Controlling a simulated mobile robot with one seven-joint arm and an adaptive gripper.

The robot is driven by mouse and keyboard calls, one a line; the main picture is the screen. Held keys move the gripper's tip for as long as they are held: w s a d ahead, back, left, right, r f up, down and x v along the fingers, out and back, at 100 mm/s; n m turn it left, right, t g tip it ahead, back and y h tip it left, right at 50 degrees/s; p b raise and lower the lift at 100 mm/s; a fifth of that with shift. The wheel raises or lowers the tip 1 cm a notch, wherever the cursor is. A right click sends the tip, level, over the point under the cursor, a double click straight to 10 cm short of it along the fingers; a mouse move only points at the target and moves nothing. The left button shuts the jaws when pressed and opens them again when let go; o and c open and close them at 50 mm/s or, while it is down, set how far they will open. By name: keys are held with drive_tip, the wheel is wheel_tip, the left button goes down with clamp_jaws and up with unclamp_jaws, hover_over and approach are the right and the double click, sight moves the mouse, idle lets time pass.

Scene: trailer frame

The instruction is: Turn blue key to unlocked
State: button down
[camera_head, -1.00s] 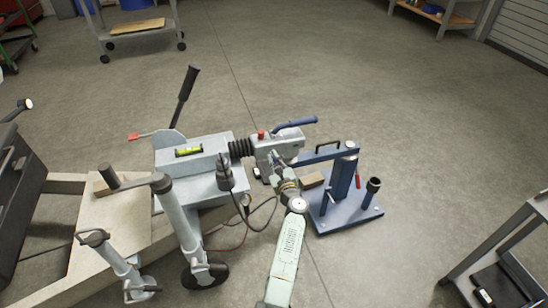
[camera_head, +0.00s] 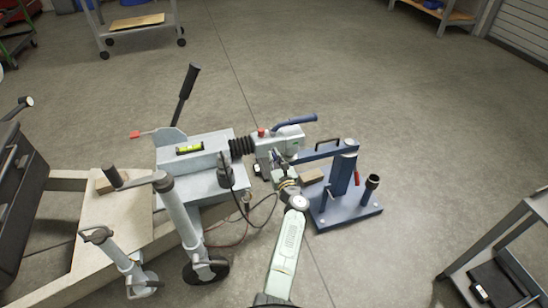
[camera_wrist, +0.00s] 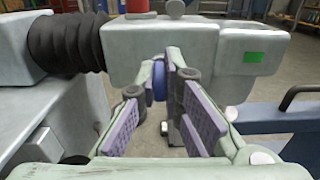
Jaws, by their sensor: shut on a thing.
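The blue key (camera_wrist: 158,80) shows in the wrist view as a small rounded blue piece under the grey coupling head (camera_wrist: 165,45). My gripper (camera_wrist: 161,68) has its fingers on either side of it and is shut on it; the fingers partly hide the key. In the head view my gripper (camera_head: 277,160) is at the near side of the coupling head (camera_head: 280,141). The key cannot be made out there. I cannot tell the key's turn angle or any lock marking.
A black rubber bellows (camera_wrist: 68,42) and the drawbar lie left of the coupling. A blue stand (camera_head: 345,212) with a post and arm is close on the right. A blue-gripped handle (camera_head: 296,124) tops the coupling. A black cable (camera_head: 262,222) hangs near my arm.

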drive_tip(key=c, duration=1.7)
unclamp_jaws()
drive_tip(key=v, duration=1.2)
drive_tip(key=shift+r, duration=0.1)
